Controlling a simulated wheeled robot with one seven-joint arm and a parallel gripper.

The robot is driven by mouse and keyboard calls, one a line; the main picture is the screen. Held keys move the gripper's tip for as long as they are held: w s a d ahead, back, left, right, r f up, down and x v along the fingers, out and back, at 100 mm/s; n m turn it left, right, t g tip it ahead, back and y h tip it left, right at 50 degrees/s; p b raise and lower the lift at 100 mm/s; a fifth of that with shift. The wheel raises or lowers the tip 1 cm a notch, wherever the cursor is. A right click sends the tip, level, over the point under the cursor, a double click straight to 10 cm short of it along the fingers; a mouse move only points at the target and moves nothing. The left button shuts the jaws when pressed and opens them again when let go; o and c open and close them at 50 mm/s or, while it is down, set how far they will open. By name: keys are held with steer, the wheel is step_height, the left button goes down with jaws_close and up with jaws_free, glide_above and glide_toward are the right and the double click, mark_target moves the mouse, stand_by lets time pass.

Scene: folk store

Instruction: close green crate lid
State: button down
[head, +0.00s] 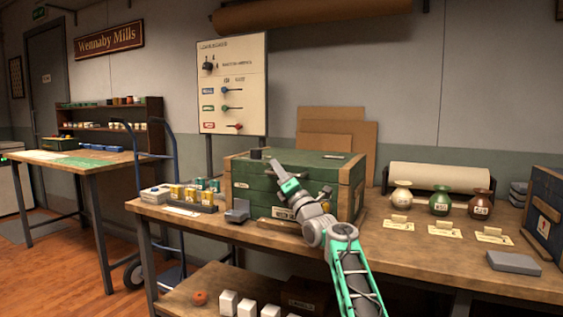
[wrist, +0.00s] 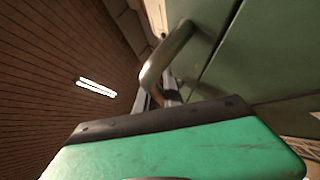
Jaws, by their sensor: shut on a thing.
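The green crate (head: 250,196) stands on the wooden bench, with wooden corner posts. Its green lid (head: 305,164) lies across the top and looks level; I cannot tell whether it is fully seated. My gripper (head: 277,166) is at the crate's upper front edge, reaching up from the front right. In the wrist view its fingers (wrist: 157,97) are shut on a curved metal handle (wrist: 168,58) beside a green panel (wrist: 232,55). My arm hides part of the crate's front, and the grip itself is partly hidden in the head view.
Small boxes (head: 180,192) and a grey block (head: 237,211) are left of the crate. Three vases (head: 440,201) with cards stand to its right. A blue crate (head: 545,212) is at the far right. Cardboard sheets (head: 345,135) lean behind.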

steer(key=shift+s+a+r, duration=0.15)
steer(key=shift+s+r, duration=0.2)
steer(key=shift+r, duration=0.05)
steer(key=shift+a, duration=0.15)
steer(key=c, duration=1.9)
jaws_free()
steer(key=shift+o, duration=0.9)
steer(key=shift+s+a, duration=0.15)
steer(key=shift+s, duration=0.05)
steer(key=shift+o, duration=1.2)
steer(key=shift+w+f, duration=0.1)
steer(key=shift+f, duration=0.1)
steer(key=shift+w+d+f, duration=0.1)
steer(key=shift+w+d, duration=0.05)
steer(key=shift+d, duration=0.1)
steer(key=shift+s+d+f+b, duration=0.25)
steer(key=shift+s+f+b, duration=0.1)
steer(key=shift+b, duration=0.1)
steer(key=b+v, duration=0.1)
steer(key=v, duration=0.5)
steer(key=shift+s+b, duration=0.3)
steer(key=shift+s, duration=0.05)
